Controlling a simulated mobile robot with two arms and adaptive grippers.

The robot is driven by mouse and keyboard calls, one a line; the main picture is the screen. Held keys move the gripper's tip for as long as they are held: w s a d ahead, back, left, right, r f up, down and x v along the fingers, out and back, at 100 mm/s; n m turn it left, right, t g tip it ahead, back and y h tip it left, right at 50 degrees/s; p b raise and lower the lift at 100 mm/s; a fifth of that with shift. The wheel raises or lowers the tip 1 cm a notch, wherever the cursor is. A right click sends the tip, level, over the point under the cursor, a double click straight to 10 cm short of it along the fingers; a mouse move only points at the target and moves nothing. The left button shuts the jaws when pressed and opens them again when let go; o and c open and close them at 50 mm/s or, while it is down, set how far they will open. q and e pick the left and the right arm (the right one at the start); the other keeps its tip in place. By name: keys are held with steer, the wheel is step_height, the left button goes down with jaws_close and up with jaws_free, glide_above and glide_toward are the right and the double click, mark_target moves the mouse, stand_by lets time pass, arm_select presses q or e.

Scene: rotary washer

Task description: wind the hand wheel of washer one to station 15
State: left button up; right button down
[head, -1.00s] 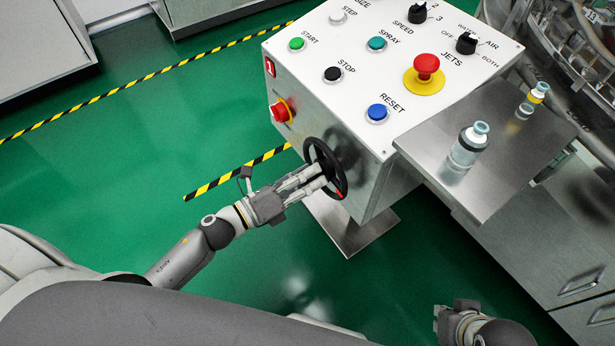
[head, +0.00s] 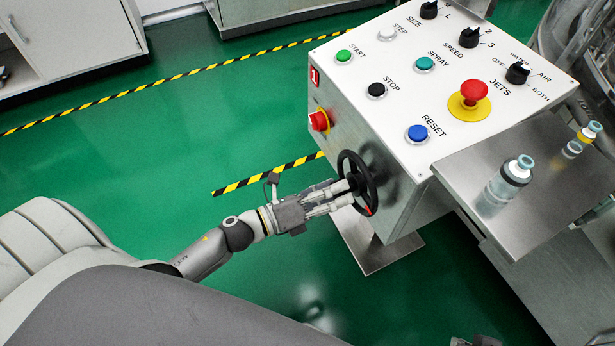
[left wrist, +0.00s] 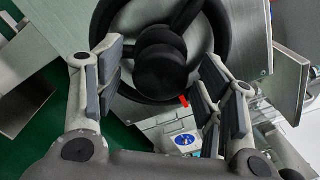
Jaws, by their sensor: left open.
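The black hand wheel (head: 372,190) is on the near side of the white control box, with a red mark low on its rim. My left gripper (head: 343,190) reaches it from the left, fingertips at the wheel's face. In the left wrist view the gripper is open, with the wheel's dark round knob or hub (left wrist: 160,70) between its parted fingers. I cannot tell whether the fingers touch it. The red mark (left wrist: 184,101) shows below it, beside the right finger. Only a sliver of my right gripper (head: 475,342) shows at the bottom edge. No station number is readable.
The control box (head: 450,130) carries buttons, dials and a red emergency stop (head: 474,92). Another red knob (head: 318,121) sticks out above the wheel. A steel shelf (head: 545,180) to the right holds two bottles. Green floor left of the box is open.

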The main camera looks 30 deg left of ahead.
arm_select(q)
steer(key=v, duration=1)
steer(key=shift+s+a, duration=0.25)
steer(key=shift+s, duration=0.05)
